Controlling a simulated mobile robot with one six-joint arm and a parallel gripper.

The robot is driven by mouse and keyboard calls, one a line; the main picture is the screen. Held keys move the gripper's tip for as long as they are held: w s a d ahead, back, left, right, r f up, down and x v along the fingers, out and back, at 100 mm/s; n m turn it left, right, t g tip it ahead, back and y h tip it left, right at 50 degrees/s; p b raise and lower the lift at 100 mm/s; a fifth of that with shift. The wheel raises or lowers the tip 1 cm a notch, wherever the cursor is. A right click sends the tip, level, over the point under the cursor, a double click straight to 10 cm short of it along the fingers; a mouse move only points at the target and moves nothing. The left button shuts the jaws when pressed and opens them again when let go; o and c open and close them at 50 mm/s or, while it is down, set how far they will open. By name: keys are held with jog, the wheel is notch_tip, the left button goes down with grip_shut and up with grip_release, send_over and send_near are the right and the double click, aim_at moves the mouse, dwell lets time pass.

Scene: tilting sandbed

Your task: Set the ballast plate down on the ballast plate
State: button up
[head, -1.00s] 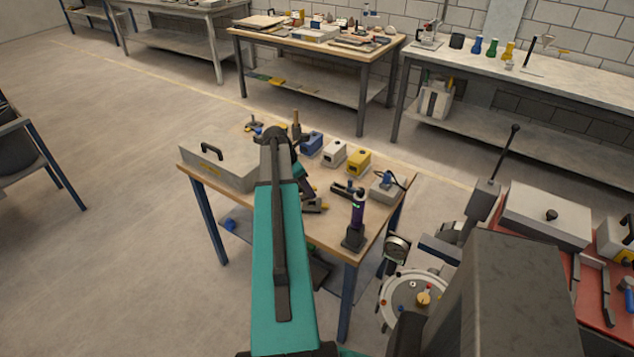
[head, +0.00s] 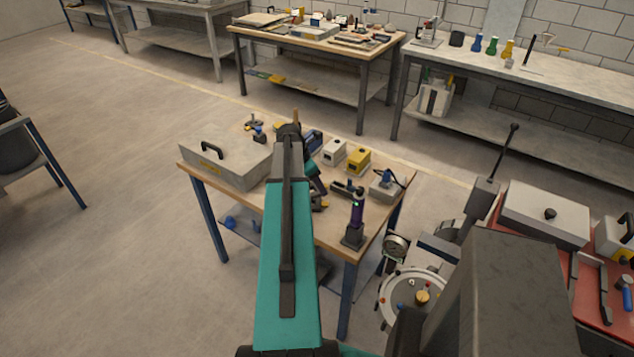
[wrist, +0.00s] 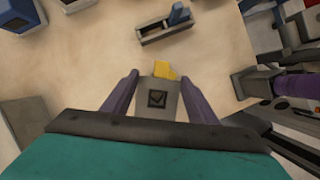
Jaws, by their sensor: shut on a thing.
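My gripper (wrist: 160,88) shows in the wrist view with its two purple-grey fingers on either side of a small grey block, which I take to be the ballast plate (wrist: 158,98). In the head view my arm hides most of the gripper and the block. I cannot make out a second ballast plate with certainty.
A grey holder with a blue part (wrist: 166,24) lies ahead of the gripper. Bare wood surrounds it.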

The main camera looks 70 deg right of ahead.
aim_at(315, 189)
jog(key=shift+f+b, duration=0.55)
jog(key=shift+f, duration=1.4)
jog(key=shift+f, duration=0.5)
dwell(0.8)
jog(key=o, duration=1.2)
jog(key=shift+c, duration=0.2)
jog(key=shift+o, duration=0.4)
jog(key=o, duration=0.4)
jog(key=shift+r+p, duration=2.7)
jog(key=shift+r, duration=1.3)
